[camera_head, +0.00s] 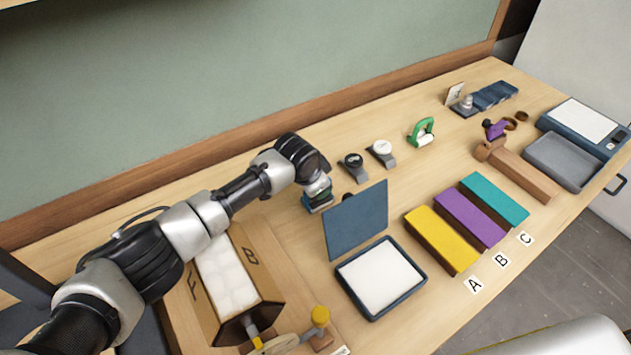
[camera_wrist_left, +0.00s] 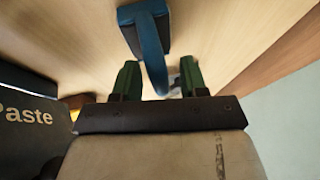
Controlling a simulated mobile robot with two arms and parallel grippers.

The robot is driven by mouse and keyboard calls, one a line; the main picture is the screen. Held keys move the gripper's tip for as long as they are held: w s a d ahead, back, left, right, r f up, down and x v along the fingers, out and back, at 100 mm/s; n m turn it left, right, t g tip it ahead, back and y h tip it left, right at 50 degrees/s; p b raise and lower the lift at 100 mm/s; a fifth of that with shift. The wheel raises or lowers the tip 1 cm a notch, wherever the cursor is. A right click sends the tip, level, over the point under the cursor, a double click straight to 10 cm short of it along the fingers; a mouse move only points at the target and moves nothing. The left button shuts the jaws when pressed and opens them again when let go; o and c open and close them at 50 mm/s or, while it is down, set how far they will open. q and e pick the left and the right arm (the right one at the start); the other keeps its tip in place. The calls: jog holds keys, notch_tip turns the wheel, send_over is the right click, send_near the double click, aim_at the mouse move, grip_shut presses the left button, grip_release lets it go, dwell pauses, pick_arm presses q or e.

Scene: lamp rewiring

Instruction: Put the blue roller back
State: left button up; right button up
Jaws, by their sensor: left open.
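In the left wrist view a blue tool with a curved handle, seemingly the blue roller (camera_wrist_left: 152,62), stands on the wood table. My left gripper (camera_wrist_left: 160,82) is open, with its green fingers on either side of the handle's near end. Whether they touch it cannot be told. In the head view my left gripper (camera_head: 318,204) is low over the table, left of the raised blue panel. It hides most of what is under it there.
An open blue pad case (camera_head: 421,277) with its lid (camera_head: 357,222) up stands close by. A green tool (camera_head: 422,131) and two small dark-based items (camera_head: 354,166) (camera_head: 382,153) are behind. Yellow (camera_head: 441,241), purple (camera_head: 470,217) and teal (camera_head: 494,199) blocks lie to the right.

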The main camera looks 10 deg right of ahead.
pick_arm(q)
jog(key=shift+r, duration=0.2)
jog(key=b+v, duration=0.1)
jog(key=v, duration=1.1)
jog(key=shift+b, duration=0.35)
